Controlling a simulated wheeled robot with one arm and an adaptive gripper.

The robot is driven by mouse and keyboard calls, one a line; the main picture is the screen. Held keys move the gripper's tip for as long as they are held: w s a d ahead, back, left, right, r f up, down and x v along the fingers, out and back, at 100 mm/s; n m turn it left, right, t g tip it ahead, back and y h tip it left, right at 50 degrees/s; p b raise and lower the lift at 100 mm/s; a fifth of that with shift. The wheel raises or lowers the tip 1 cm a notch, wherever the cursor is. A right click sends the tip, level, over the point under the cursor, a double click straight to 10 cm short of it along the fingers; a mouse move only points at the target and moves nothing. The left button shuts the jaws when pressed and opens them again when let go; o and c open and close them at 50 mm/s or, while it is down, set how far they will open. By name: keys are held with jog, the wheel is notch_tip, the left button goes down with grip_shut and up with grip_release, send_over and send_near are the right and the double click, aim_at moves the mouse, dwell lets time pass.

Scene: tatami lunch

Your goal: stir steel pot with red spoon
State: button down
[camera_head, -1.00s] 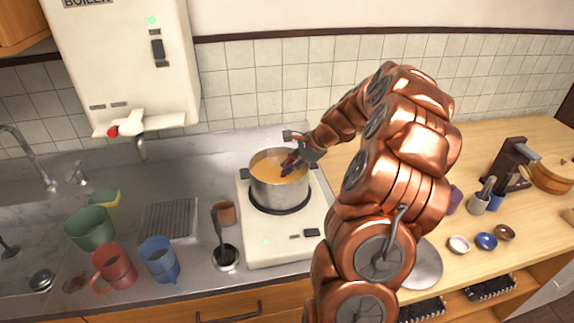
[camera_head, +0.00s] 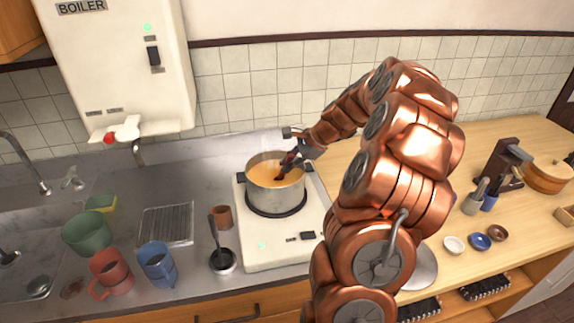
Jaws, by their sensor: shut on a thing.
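The steel pot (camera_head: 276,196) stands upright on the white stove, filled with orange soup (camera_head: 263,165). Faint steam rises from it. My gripper (camera_head: 291,159) is over the right part of the pot's mouth, tilted down and left. It is shut on the red spoon (camera_head: 280,176), of which only a small dark red part shows at the soup's surface. The spoon's lower end is hidden in the soup, and the gripper covers much of the rest.
The white stove (camera_head: 275,248) has a brown cup (camera_head: 221,217) and a dark ladle in a holder (camera_head: 222,262) to its left. Blue (camera_head: 157,264) and red (camera_head: 110,273) mugs stand farther left. Small bowls (camera_head: 480,241) sit on the wooden counter at right.

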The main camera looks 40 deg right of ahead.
jog(key=s+r+p, duration=0.3)
jog(key=r, duration=0.5)
jog(key=shift+s+r, duration=0.3)
jog(key=shift+s, duration=0.05)
dwell(0.4)
jog(key=shift+d+r, duration=0.1)
jog(key=shift+r, duration=0.05)
dwell(0.7)
